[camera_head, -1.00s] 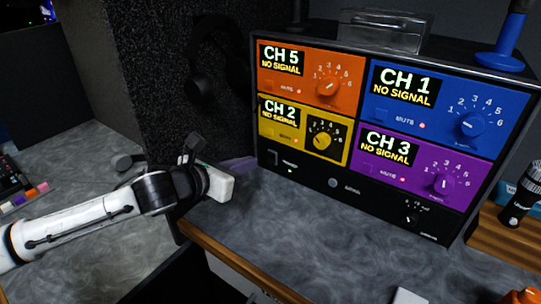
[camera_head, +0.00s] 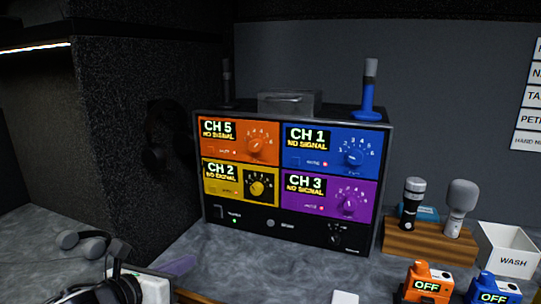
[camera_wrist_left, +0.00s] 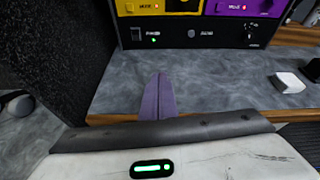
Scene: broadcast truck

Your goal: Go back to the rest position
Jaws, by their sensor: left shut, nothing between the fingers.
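My left gripper (camera_head: 190,260) is low at the left of the head view, in front of the receiver rack's lower left corner. Its purple fingers are together with nothing between them. They point toward the rack and look apart from it. In the left wrist view the closed fingers (camera_wrist_left: 158,78) show over the grey desk, beyond the white gripper housing with a green light. The black and white wrist runs off the bottom of the head view. My right gripper is in neither view.
The receiver rack (camera_head: 290,224) has orange, blue, yellow and purple panels. Grey headphones (camera_head: 88,240) lie left of my wrist. At right are a wooden block (camera_head: 425,243) with two microphones, a white WASH box (camera_head: 510,252), and orange (camera_head: 428,285) and blue (camera_head: 490,290) packs reading OFF.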

